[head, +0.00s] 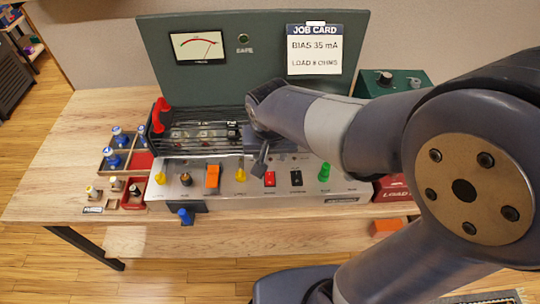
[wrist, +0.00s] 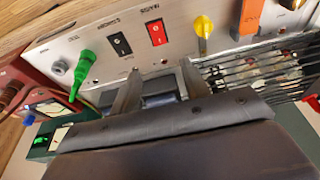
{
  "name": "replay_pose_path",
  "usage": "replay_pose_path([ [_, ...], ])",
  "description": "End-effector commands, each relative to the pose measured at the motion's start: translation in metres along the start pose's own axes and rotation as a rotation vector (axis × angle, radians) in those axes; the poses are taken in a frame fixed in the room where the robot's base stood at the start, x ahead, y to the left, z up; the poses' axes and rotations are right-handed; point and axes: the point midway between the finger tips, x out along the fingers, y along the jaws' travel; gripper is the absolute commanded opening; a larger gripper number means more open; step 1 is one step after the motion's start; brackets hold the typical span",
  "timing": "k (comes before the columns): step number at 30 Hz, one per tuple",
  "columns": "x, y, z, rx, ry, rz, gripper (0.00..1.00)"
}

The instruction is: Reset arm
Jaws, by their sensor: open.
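My arm reaches in from the right in the head view. My gripper (head: 262,160) is over the amp, just behind its front panel (head: 225,180). In the wrist view the two fingers of my gripper (wrist: 160,82) are apart, with dark blocks of the amp visible between them. I see nothing held. The fingers are close to the panel's back edge; I cannot tell whether they touch it.
A green board with a meter (head: 198,45) and job card (head: 314,53) stands behind the amp. A tray (head: 107,166) with blue-topped parts is left. A green box (head: 410,83), a red box (head: 391,190) and an orange block (head: 385,227) are right. The table's left back is clear.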

Motion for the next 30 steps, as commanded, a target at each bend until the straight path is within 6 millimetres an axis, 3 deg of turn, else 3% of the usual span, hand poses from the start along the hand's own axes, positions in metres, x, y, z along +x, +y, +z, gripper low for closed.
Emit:
replay_pose_path([
  [13,0.01,0.0,0.0,0.0,-0.002,0.001,0.44],
  [30,0.095,0.0,0.001,0.0,-0.003,0.002,0.44],
])
